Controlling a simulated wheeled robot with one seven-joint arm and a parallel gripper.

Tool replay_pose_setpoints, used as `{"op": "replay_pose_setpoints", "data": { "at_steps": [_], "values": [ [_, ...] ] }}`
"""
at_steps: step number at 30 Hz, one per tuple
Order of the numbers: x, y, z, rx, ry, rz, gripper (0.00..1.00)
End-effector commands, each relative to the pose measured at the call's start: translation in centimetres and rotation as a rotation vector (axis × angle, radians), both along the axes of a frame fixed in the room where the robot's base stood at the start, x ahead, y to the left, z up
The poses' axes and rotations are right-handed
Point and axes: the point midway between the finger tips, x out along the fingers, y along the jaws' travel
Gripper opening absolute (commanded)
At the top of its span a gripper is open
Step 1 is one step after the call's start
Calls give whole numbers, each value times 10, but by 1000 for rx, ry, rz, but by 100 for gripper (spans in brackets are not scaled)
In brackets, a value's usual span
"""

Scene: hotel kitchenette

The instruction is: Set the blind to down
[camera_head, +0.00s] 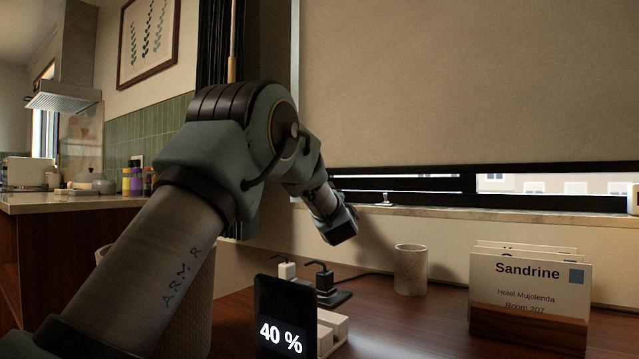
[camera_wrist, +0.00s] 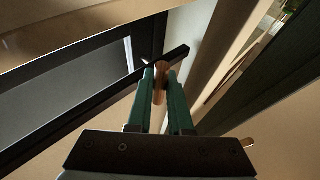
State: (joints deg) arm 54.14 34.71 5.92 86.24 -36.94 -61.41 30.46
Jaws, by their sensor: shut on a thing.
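The beige roller blind (camera_head: 460,80) covers most of the window in the head view. Its dark bottom bar (camera_head: 470,168) hangs above the sill, and a strip of window shows below it. A thin cord or rod with a wooden end (camera_head: 231,70) hangs left of the window, partly behind my arm. In the wrist view my gripper (camera_wrist: 161,73) is shut on a small wooden pull (camera_wrist: 160,88). The fingertips do not show in the head view, where my wrist is low in front of the sill. I cannot tell whether both wooden pieces are the same.
On the desk stand a white cup (camera_head: 410,268), a name-card holder (camera_head: 528,300), a black display reading 40 % (camera_head: 283,320) and plugs with a cable (camera_head: 325,280). The window sill (camera_head: 470,213) runs behind them. A kitchen counter (camera_head: 70,203) is at left.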

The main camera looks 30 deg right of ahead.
Motion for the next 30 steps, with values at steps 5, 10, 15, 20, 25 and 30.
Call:
{"op": "replay_pose_setpoints", "data": {
  "at_steps": [5,10,15,20,25,30],
  "values": [
    [0,0,-7,5,10,0,0],
    [0,0,-9,7,13,1,22],
    [0,0,-7,5,9,1,42],
    [0,0,-5,4,7,1,48],
    [-1,0,-5,4,6,1,48],
    [-16,4,-12,5,8,0,48]
  ]
}}
